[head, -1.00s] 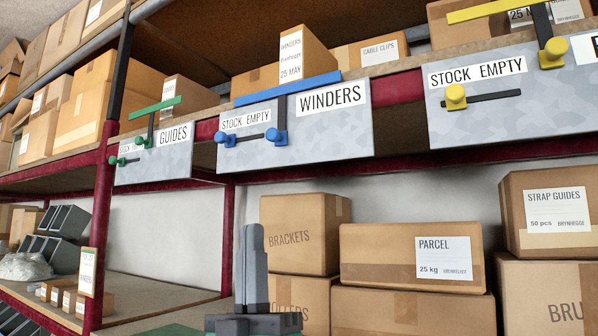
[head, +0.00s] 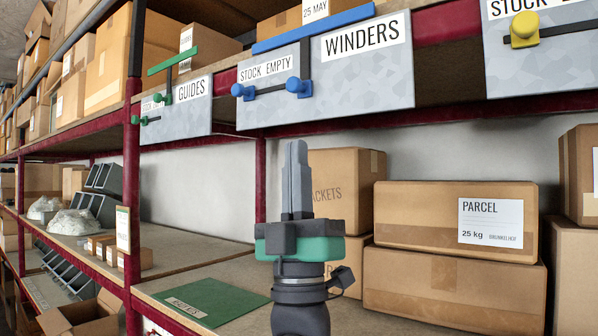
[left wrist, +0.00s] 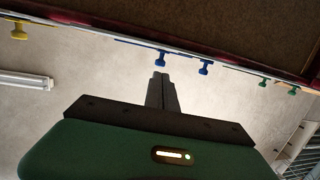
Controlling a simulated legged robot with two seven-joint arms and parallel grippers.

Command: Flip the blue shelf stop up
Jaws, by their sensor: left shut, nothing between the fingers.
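The blue shelf stop (head: 312,28) is a long blue bar along the top edge of the grey WINDERS plate (head: 360,85). A dark upright arm runs from it down to a blue knob (head: 298,86). A second blue knob (head: 238,90) sits at the left end of a dark horizontal bar. My left gripper (head: 296,148) is shut and empty, pointing up, below the plate in the picture and apart from it. In the left wrist view its fingertips (left wrist: 161,75) appear just below one blue knob (left wrist: 160,59); the other blue knob (left wrist: 204,67) is to the right. My right gripper is out of view.
A green stop (head: 173,60) is on the GUIDES plate at left; a yellow knob (head: 524,28) is on the plate at right. A BRACKETS box (head: 345,185) and a PARCEL box (head: 455,220) stand on the lower shelf. A green mat (head: 200,304) lies at lower left.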

